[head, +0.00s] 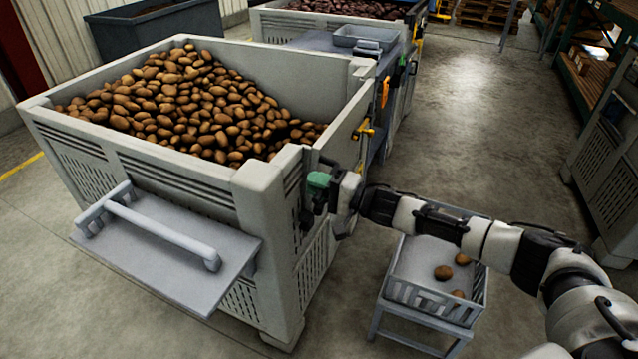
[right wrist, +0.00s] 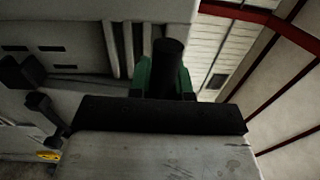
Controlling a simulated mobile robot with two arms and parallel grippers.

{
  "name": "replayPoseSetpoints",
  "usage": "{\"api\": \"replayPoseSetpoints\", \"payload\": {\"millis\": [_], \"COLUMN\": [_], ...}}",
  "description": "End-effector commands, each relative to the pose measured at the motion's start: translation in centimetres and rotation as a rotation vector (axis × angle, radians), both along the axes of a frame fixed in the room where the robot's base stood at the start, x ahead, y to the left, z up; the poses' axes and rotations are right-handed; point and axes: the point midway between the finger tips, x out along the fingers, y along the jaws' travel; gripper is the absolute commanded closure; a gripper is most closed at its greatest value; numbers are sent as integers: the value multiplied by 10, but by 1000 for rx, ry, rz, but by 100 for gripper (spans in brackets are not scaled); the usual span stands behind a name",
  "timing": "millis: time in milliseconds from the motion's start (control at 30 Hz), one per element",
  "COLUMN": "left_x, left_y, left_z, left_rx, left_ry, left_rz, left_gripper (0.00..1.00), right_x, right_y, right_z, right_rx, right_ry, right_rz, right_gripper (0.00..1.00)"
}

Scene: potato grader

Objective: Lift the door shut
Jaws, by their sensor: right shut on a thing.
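A large grey crate (head: 252,200) full of brown potatoes stands at left in the head view. A flat grey panel (head: 170,262) with a raised grey bar (head: 165,236) sticks out from its near side, like a door lying lowered. My right gripper (head: 318,183) is at the crate's right-hand side, near the front corner, apart from that panel. In the right wrist view its green fingers (right wrist: 165,75) are shut around a black cylindrical handle (right wrist: 168,56). What the handle is fixed to is hard to tell. My left gripper is out of view.
A small grey slatted bin (head: 412,296) on a stand holds a few potatoes below my right arm. Orange and yellow fittings (head: 364,132) sit on the crate's right side. Another crate (head: 270,22) stands behind.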

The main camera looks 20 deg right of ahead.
Motion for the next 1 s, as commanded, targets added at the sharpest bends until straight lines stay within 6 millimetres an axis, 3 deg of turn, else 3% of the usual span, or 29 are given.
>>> {"api": "replayPoseSetpoints", "payload": {"millis": [233,267,400,767,1000], "left_x": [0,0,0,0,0], "left_y": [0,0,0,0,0], "left_z": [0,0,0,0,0], "left_rx": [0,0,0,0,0], "left_ry": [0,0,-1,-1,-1], "left_rz": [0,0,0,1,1], "left_gripper": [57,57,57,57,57], "right_x": [-1,-1,-1,-5,-36], "right_y": [1,1,1,-5,-36], "right_z": [-4,-4,-3,-3,-6], "right_rx": [-4,-4,-3,-3,-5], "right_ry": [4,4,4,4,6], "right_rz": [1,1,1,-1,-2], "right_gripper": [100,77,56,56,56]}}
